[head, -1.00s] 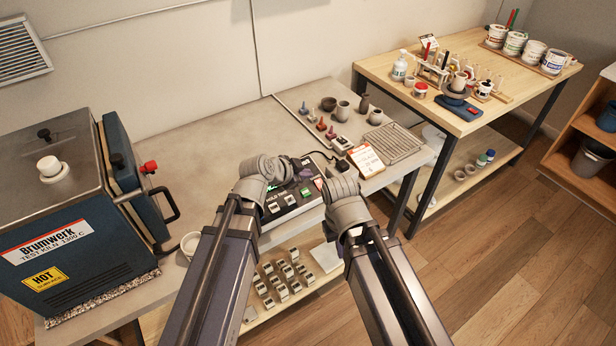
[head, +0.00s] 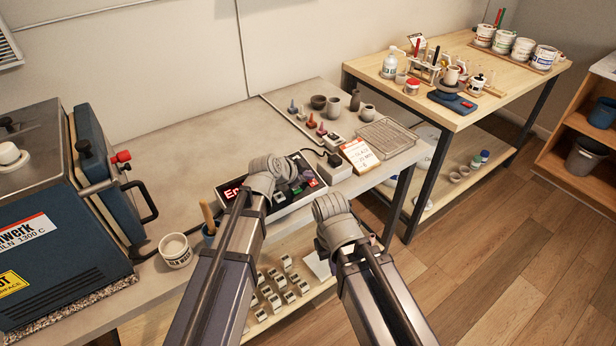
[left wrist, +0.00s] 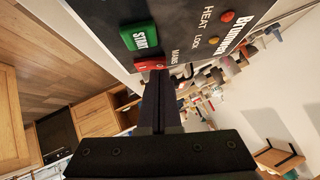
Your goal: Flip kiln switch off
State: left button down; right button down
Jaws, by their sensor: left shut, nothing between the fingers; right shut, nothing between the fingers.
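The kiln control box (head: 229,190), a dark panel with a lit red display, sits near the table's front edge and is partly hidden by my left gripper. My right gripper (head: 328,200) is shut and empty, lower and to the right, by the table edge.
The blue kiln (head: 60,225) with its door handle stands at left. A white cup (head: 175,251) is near the front edge. A black plug (head: 333,164), a card (head: 360,155), a wire rack (head: 387,137) and small pots lie to the right. The table behind the box is clear.

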pick_arm(q)
jog(key=shift+w+a+f+b, duration=0.1)
jog(key=shift+w+f+b, duration=0.05)
jog(key=shift+f+b, duration=0.2)
jog(key=shift+r, duration=0.2)
jog(key=shift+s+d+f, duration=0.2)
jog(key=shift+s+d, duration=0.3)
jog(key=shift+s, duration=0.2)
jog(key=shift+r, duration=0.1)
